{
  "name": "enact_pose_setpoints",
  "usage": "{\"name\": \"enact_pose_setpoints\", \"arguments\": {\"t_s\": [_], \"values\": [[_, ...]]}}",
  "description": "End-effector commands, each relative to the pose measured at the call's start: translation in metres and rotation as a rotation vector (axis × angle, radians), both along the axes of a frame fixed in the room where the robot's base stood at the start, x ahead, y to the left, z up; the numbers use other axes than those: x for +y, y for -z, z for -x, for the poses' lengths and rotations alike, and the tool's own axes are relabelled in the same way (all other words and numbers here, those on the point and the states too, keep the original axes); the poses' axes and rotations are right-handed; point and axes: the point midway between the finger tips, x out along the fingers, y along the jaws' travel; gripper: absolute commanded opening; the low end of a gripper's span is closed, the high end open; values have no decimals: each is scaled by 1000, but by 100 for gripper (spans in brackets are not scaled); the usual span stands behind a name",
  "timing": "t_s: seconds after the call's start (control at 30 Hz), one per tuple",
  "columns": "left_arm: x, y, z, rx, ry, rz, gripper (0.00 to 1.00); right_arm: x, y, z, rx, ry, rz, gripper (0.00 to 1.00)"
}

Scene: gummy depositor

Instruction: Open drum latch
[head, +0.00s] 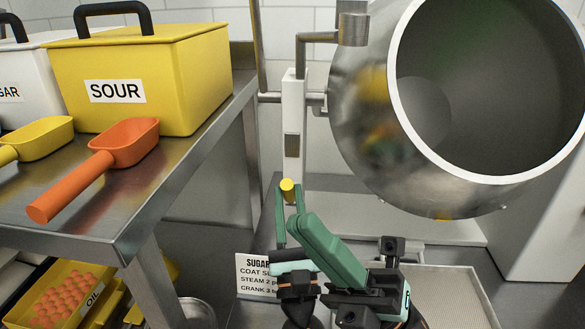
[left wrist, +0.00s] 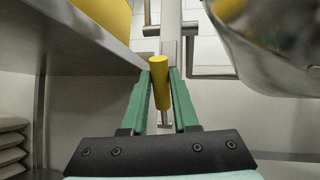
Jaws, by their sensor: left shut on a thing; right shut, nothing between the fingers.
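The steel drum (head: 365,120) hangs at the upper right, its wide mouth facing me. A pale upright post (head: 292,110) stands left of it. The yellow latch handle (head: 288,190), a short cylinder, shows in front of the post's lower end. My left gripper (head: 288,203) is shut on this handle. In the left wrist view the handle (left wrist: 160,82) lies between the two green fingers (left wrist: 161,95). How the handle joins the latch is hidden. My right gripper (head: 303,222) is shut and empty, pointing up-left just in front of the left one and partly covering it.
A steel table (head: 190,120) at left holds a yellow SOUR bin (head: 140,75), an orange scoop (head: 95,170) and a yellow scoop (head: 40,140). A sign (head: 252,275) stands behind the grippers. A yellow tray (head: 20,305) with orange pieces sits low left.

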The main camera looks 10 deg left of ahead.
Motion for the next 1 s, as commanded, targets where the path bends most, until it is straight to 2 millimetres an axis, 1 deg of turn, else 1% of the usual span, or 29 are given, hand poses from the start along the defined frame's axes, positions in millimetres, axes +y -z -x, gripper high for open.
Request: {"name": "enact_pose_setpoints", "arguments": {"t_s": [0.03,0.13,0.27,0.37,0.47,0.6,0.67,0.77,0.87,0.9,0.97,1.0], "values": [[0,-1,0,-2,-1,0,0,12,-6,4,-89,7,12,0],[0,-1,0,-2,-1,0,0,37,-10,16,-270,26,38,0],[0,-1,0,-2,-1,0,0,69,-7,36,-531,46,76,0],[0,-1,0,-2,-1,0,0,93,3,51,-749,53,109,0],[0,-1,0,-2,-1,0,0,115,19,64,-978,47,139,0],[0,-1,0,-2,-1,0,0,140,49,72,-1306,20,180,0],[0,-1,0,-2,-1,0,0,147,64,71,-1449,-2,197,0],[0,-1,0,-2,-1,0,0,155,89,64,-1683,-52,223,0],[0,-1,0,-2,-1,0,0,157,112,49,-1914,-122,251,0],[0,-1,0,-2,-1,0,0,157,120,40,-2004,-156,265,0],[0,-1,0,-2,-1,0,0,154,130,24,-2137,-212,286,0],[0,-1,0,-2,-1,0,0,151,135,12,-2223,-251,304,0]]}}
